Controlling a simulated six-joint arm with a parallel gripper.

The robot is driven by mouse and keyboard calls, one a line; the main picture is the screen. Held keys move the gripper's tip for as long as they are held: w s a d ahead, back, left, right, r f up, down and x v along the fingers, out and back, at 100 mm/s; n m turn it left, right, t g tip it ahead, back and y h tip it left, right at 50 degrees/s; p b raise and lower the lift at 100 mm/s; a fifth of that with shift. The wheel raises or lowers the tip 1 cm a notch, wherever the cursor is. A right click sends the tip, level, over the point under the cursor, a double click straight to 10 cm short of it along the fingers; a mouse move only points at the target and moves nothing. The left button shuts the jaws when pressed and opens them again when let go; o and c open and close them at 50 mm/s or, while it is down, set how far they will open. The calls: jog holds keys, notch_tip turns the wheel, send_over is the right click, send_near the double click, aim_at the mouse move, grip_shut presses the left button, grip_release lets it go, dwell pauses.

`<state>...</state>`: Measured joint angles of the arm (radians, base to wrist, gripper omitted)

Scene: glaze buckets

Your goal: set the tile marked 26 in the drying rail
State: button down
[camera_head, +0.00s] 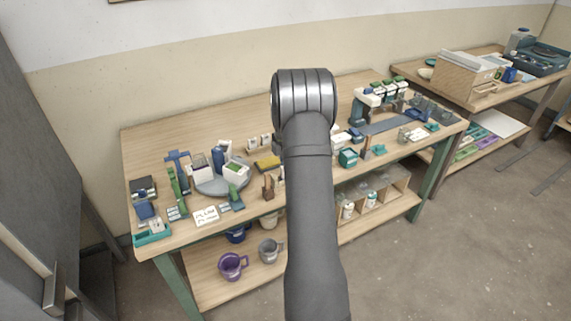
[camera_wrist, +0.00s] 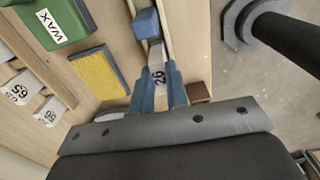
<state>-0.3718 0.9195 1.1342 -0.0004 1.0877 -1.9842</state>
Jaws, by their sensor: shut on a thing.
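In the wrist view my gripper (camera_wrist: 162,85) points away from the camera with its two blue fingers close together. It is shut on the tile marked 26 (camera_wrist: 158,72), a pale tile with dark figures, seen between the fingers. A blue block (camera_wrist: 146,22) shows just beyond the tile; I cannot tell whether they touch. I cannot make out the drying rail for certain in either view. In the head view my own arm hides the gripper and the tile.
The wrist view shows a yellow sponge (camera_wrist: 98,72), a green WAX box (camera_wrist: 57,20), white numbered tiles (camera_wrist: 20,88) and a small brown block (camera_wrist: 199,92) close to the right finger. The head view shows a crowded bench with a grey turntable (camera_head: 208,188) left of my arm.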

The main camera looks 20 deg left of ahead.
jog(key=shift+f, duration=0.2)
jog(key=c, duration=1.3)
grip_release()
jog(key=shift+c, duration=0.2)
jog(key=shift+r, duration=0.1)
jog(key=shift+r, duration=3.4)
notch_tip(320, 180, down, 7)
jog(key=shift+f, duration=0.1)
jog(key=shift+r, duration=0.2)
